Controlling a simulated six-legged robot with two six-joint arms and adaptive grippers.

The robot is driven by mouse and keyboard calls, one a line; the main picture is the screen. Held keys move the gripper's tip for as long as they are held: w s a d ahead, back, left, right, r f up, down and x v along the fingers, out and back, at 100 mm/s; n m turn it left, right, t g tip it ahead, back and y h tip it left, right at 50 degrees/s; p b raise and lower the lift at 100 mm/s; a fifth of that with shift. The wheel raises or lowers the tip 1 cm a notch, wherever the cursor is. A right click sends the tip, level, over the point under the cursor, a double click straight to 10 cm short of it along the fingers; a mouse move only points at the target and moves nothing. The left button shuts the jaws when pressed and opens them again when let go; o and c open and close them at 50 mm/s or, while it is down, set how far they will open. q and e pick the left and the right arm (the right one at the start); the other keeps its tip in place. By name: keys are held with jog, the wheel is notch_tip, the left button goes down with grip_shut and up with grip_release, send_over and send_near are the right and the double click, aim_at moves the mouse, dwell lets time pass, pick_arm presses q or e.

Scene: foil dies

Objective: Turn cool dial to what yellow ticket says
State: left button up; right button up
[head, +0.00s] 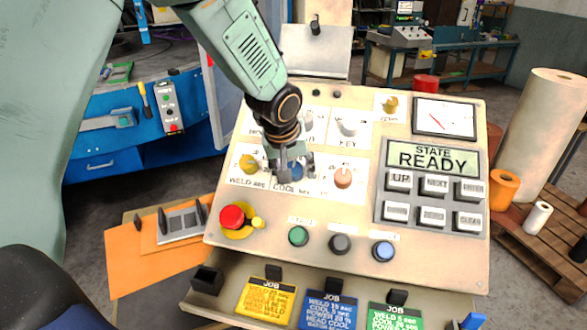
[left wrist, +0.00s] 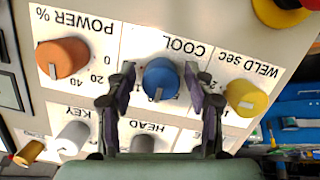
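The blue cool dial (left wrist: 160,78) sits on the white COOL plate (left wrist: 165,44), upside down in the left wrist view. My left gripper (left wrist: 160,84) is open, with one finger on each side of the dial and slim gaps showing. The fingers hide parts of the scale numbers. In the head view my left gripper (head: 290,168) covers most of the dial. The yellow ticket (head: 265,302) stands in the front tray; its job lines are too small to read surely. My right gripper is not in view.
The yellow weld dial (left wrist: 246,97) and orange power dial (left wrist: 62,58) flank the cool dial. A red stop button (head: 232,217) is at the panel's lower left. Blue (head: 328,312) and green (head: 396,317) tickets stand beside the yellow one. The display (head: 432,158) reads READY.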

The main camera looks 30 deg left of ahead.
pick_arm(q)
jog(key=shift+w+a+f, duration=0.1)
jog(key=shift+w+f, duration=0.2)
jog(key=shift+w, duration=0.15)
jog(key=c, duration=0.3)
jog(key=shift+s+r, duration=0.15)
jog(key=shift+s, duration=0.15)
jog(key=c, duration=0.4)
jog(key=shift+w, duration=0.1)
jog(key=shift+c, duration=1.2)
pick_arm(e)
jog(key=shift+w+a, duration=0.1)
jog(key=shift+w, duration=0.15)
pick_arm(q)
jog(key=m, duration=0.3)
jog(key=shift+m+y, duration=0.3)
jog(key=shift+m, duration=0.1)
jog(key=shift+m+y+b, duration=0.5)
jog(key=shift+m+b, duration=0.35)
jog(key=shift+m, duration=1.25)
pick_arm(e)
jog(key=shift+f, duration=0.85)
